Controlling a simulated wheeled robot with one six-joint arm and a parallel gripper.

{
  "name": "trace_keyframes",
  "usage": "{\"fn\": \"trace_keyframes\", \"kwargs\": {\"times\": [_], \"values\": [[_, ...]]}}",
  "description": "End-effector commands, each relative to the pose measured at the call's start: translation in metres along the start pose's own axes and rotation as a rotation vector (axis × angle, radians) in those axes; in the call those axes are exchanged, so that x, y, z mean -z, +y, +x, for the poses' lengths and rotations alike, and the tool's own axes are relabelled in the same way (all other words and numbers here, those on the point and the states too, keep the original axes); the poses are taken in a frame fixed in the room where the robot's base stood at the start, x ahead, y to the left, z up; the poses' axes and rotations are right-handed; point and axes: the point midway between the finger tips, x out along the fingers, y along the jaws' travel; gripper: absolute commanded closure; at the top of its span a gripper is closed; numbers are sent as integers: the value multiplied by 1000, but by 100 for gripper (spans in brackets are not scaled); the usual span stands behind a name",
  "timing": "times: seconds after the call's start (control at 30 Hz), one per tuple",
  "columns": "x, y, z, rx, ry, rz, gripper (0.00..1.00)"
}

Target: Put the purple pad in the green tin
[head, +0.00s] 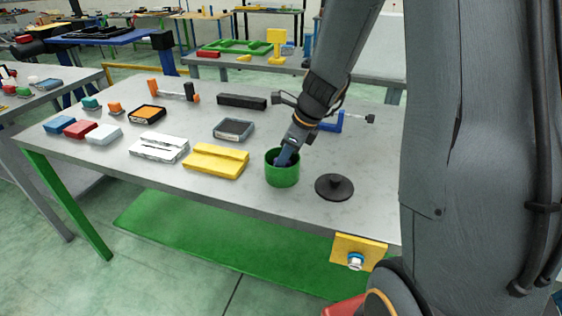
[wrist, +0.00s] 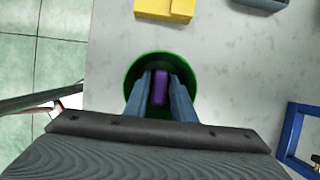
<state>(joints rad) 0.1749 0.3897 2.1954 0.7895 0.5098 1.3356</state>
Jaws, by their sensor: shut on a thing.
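The green tin (head: 282,174) stands open on the grey table, near its front edge. It also shows in the wrist view (wrist: 134,74), below my gripper. My gripper (head: 284,158) points down into the mouth of the tin, its fingertips partly hidden by the tin's wall. In the wrist view the two fingers of my gripper (wrist: 160,88) are shut on the purple pad (wrist: 160,87). The pad lies within the outline of the tin's mouth. I cannot tell whether it touches the tin's floor. The pad is hidden in the head view.
A grey tray (head: 234,130) and a blue clamp (head: 340,121) lie behind. The table's front edge is close.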

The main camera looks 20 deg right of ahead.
Motion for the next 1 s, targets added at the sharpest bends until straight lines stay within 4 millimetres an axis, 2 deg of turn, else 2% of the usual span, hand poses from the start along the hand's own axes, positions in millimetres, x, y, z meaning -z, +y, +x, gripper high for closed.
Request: {"fn": "trace_keyframes", "kwargs": {"times": [0.4, 0.43, 0.47, 0.77, 0.87, 1.0], "values": [[2, -1, 5, 2, -1, 2, 95], [2, -1, 4, 2, 0, 2, 72], [2, -1, 4, 2, 0, 2, 69], [1, -1, 2, 2, -1, 1, 69], [0, -1, -4, 3, -1, 0, 69], [0, -2, -25, 5, -2, 0, 69]]}}
